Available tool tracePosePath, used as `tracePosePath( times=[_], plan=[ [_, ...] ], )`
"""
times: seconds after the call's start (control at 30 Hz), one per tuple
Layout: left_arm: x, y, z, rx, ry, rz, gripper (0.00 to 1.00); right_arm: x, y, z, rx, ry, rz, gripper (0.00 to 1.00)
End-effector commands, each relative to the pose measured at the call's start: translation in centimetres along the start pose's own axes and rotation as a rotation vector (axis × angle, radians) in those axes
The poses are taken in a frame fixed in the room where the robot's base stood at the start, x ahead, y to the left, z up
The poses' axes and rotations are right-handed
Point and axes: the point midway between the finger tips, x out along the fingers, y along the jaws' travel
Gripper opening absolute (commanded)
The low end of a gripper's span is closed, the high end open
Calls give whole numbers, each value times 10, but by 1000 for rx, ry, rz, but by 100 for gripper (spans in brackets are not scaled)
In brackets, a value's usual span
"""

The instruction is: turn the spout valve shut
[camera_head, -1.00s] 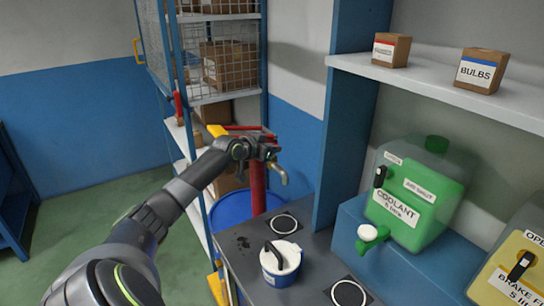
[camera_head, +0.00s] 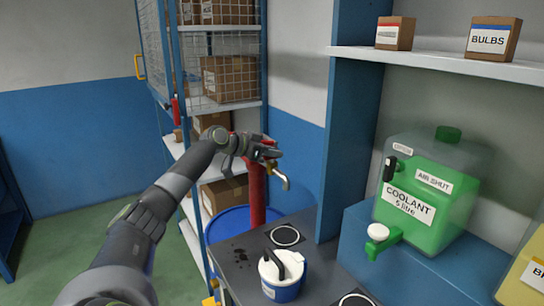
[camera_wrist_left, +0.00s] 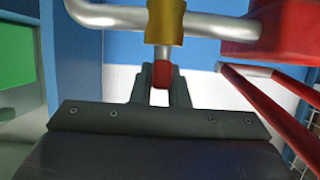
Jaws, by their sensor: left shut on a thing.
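A metal spout (camera_head: 282,178) with a brass valve sticks out from a red pump post (camera_head: 257,190) over a blue drum (camera_head: 228,222). In the left wrist view the brass valve body (camera_wrist_left: 165,22) sits on the silver pipe. A small red valve handle (camera_wrist_left: 161,75) points from it toward my fingers. My left gripper (camera_head: 268,153) is at the spout. In the left wrist view its fingers (camera_wrist_left: 161,88) are shut on the red handle. The head view does not show the handle clearly behind the gripper. My right gripper is not in view.
A grey bench (camera_head: 245,262) stands right of the drum with a blue-and-white lidded pot (camera_head: 283,284). A green coolant canister (camera_head: 425,200) sits on a blue ledge at the right. Shelving with boxes (camera_head: 228,78) stands behind the spout. Green floor is open at the left.

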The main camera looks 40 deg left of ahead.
Motion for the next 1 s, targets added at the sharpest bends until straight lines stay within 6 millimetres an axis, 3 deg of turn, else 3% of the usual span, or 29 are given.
tracePosePath(
  times=[0.3, 0.33, 0.5, 0.8, 1.0],
  plan=[
    [0, 0, 1, 1, -3, 2, 0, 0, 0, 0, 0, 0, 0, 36],
    [0, 0, 1, 1, -3, 2, 16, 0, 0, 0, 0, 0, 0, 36],
    [0, 0, 1, 0, -2, 2, 36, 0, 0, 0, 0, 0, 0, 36],
    [-1, 0, 1, 0, -2, 1, 36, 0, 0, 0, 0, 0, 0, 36],
    [-19, -2, 3, 3, -3, -3, 36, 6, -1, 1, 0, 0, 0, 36]
  ],
)
